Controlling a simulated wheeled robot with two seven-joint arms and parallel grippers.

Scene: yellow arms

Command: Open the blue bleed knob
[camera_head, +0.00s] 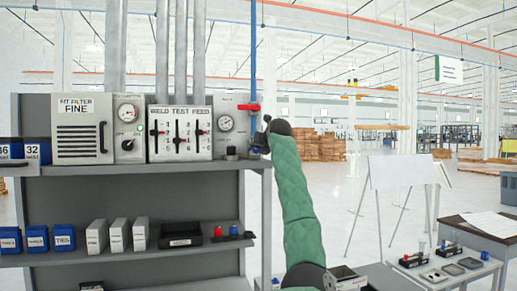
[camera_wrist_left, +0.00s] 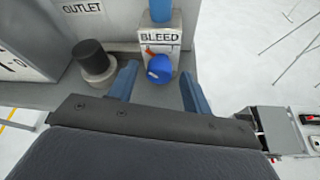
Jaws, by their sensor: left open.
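The blue bleed knob (camera_wrist_left: 160,69) is round, with an orange-red pointer (camera_wrist_left: 150,52) at its upper left. It sits on the front of a pale block labelled BLEED (camera_wrist_left: 160,38), under a blue pipe (camera_wrist_left: 161,10). My left gripper (camera_wrist_left: 160,72) is open, with one blue finger on each side of the knob and gaps visible between. Contact cannot be made out. In the head view my left gripper (camera_head: 262,140) is at the right end of the panel shelf, below the red valve handle (camera_head: 249,107). The knob is not distinguishable there. My right gripper is not in view.
A black-topped cylinder (camera_wrist_left: 95,60) near the OUTLET label (camera_wrist_left: 82,8) stands just left of the left finger. The panel with sliders (camera_head: 180,133) and gauges is further left. Lower shelves hold boxes and a black bin (camera_head: 180,234).

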